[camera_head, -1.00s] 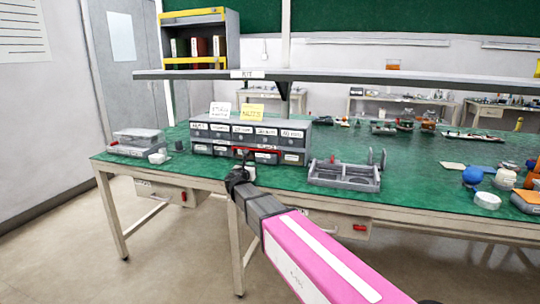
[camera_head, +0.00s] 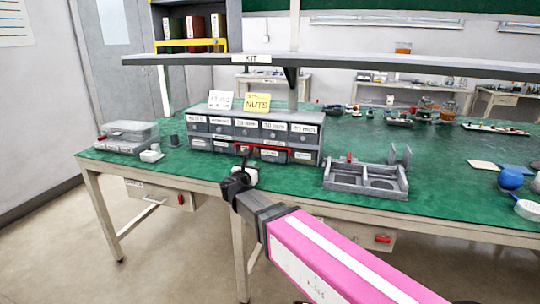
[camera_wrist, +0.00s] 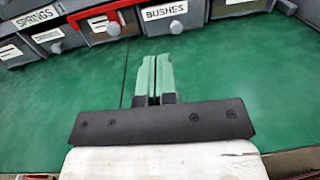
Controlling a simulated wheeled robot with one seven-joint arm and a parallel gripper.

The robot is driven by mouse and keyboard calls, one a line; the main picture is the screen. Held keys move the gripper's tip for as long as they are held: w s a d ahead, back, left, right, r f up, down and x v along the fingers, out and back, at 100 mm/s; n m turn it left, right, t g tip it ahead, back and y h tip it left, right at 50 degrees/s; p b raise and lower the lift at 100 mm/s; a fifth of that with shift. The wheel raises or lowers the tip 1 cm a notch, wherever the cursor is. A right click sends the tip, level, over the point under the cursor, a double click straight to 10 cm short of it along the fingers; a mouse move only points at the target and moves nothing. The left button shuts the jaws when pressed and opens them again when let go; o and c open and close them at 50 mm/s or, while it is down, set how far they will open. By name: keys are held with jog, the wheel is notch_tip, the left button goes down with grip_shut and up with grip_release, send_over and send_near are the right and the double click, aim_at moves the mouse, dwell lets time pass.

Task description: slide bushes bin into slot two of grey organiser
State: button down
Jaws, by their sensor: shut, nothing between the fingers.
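The grey organiser (camera_head: 212,112) stands on the green bench with two rows of labelled bins. The bushes bin (camera_wrist: 188,20), grey with a white BUSHES label and a pale knob, is in its lower row in the wrist view. In the head view its label is too small to read. My gripper (camera_wrist: 154,62) has its pale green fingers together and empty, pointing towards the bin's front with a gap of green bench visible. In the head view my gripper (camera_head: 238,181) is in front of the organiser at the bench's front edge. Slot numbers cannot be read.
A red strip (camera_wrist: 98,9) runs across the organiser's front left of the bushes bin. A KIT shelf (camera_head: 330,62) hangs above. Bench between organiser and tray is clear.

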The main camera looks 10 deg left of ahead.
aim_at(268, 151)
jog(key=w, duration=0.4)
jog(key=w+d, duration=0.1)
jog(key=w, duration=0.4)
jog(key=w+d, duration=0.1)
jog(key=w, duration=0.3)
jog(key=shift+w, duration=0.4)
jog(key=shift+w, duration=0.1)
jog(key=shift+w+d, duration=0.15)
jog(key=shift+w, duration=0.8)
jog(key=shift+w+d, duration=0.1)
jog(key=shift+w, duration=0.85)
